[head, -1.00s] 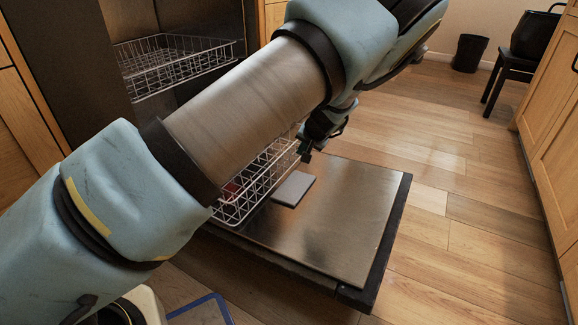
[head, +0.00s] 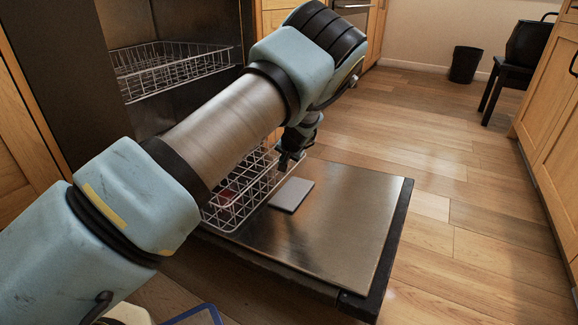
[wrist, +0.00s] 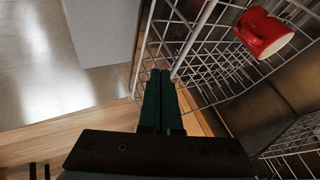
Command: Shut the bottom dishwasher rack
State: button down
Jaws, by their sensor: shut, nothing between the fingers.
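The bottom dishwasher rack (head: 238,203) is a white wire basket, partly out over the lowered dishwasher door (head: 345,215). My arm hides part of it in the head view. A red mug (wrist: 263,33) lies in the rack, and a bit of red shows in the head view too. My gripper (head: 289,161) is at the rack's outer front end. In the wrist view its two green fingers (wrist: 160,74) are together and empty, with their tips at the rack's front wires (wrist: 178,68). I cannot tell whether they touch.
The upper rack (head: 170,70) is inside the dishwasher. A flat grey block (head: 291,194) lies on the door just outside the bottom rack. The wood floor (head: 450,150) to the right is clear up to a bin (head: 465,64) and a black chair (head: 507,75).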

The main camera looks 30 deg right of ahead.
jog(key=shift+w+a, duration=0.1)
jog(key=shift+w, duration=0.05)
jog(key=w+a, duration=0.5)
jog(key=w, duration=0.5)
jog(key=w+a, duration=0.6)
jog(key=w, duration=0.4)
jog(key=w+a, duration=0.6)
jog(key=w, duration=0.5)
jog(key=shift+a, duration=0.15)
jog(key=shift+w+a+r, duration=0.1)
jog(key=shift+r, duration=0.1)
